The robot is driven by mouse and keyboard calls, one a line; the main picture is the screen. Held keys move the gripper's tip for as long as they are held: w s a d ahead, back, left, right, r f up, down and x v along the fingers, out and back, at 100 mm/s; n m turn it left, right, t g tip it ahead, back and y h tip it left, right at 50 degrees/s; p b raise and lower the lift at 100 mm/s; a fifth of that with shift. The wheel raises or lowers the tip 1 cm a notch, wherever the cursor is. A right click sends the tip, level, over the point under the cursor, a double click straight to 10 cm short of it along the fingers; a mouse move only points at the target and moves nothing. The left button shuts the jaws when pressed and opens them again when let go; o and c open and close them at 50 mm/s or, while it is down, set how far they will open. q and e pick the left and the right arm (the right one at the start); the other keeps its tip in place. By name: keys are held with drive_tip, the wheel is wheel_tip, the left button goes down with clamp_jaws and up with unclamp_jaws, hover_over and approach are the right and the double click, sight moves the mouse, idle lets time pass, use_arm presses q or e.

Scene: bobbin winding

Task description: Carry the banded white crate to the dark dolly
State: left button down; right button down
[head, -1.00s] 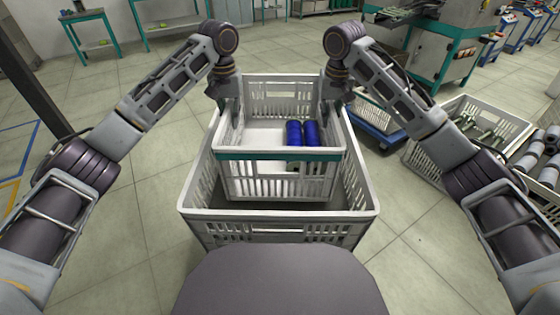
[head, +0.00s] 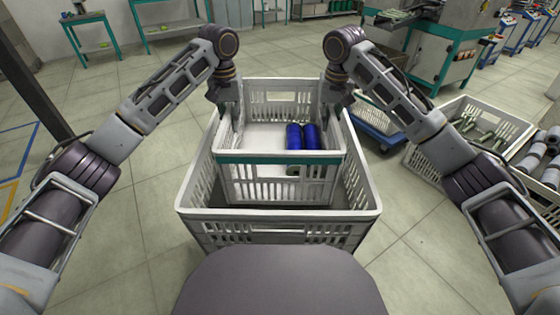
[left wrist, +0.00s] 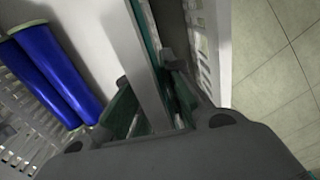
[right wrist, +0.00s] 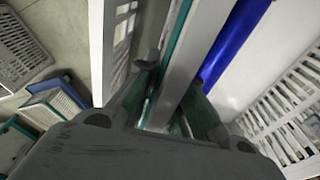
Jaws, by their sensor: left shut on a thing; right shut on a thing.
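The white crate with a teal band (head: 250,159) is upright in front of me in the head view. The crate's lower part is within the rim of a larger grey crate (head: 278,214). I cannot tell whether it rests inside or hangs. I cannot make out a dark dolly.
A blue dolly (head: 378,126) bearing a light crate stands beyond on the right. A grey crate of bobbins (head: 510,125) lies further right. Green-framed tables (head: 90,18) stand at the back left. The floor on the left is mostly clear.

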use_arm(q)
drive_tip(key=shift+a+f, duration=0.1)
drive_tip(key=shift+f, duration=0.05)
use_arm(e)
drive_tip(key=shift+d+f, duration=0.1)
drive_tip(key=shift+f, duration=0.05)
use_arm(q)
drive_tip(key=c, duration=1.9)
unclamp_jaws()
drive_tip(key=shift+f, duration=0.1)
drive_tip(key=shift+c, duration=0.2)
use_arm(e)
drive_tip(key=c, duration=1.9)
unclamp_jaws()
drive_tip(key=shift+f, duration=0.15)
drive_tip(key=shift+c, duration=0.2)
use_arm(q)
drive_tip(key=o, duration=0.4)
use_arm(e)
drive_tip(key=o, duration=0.4)
use_arm(q)
drive_tip(key=shift+r, duration=0.2)
drive_tip(key=shift+r, duration=5.85)
use_arm(e)
drive_tip(key=shift+r, duration=0.2)
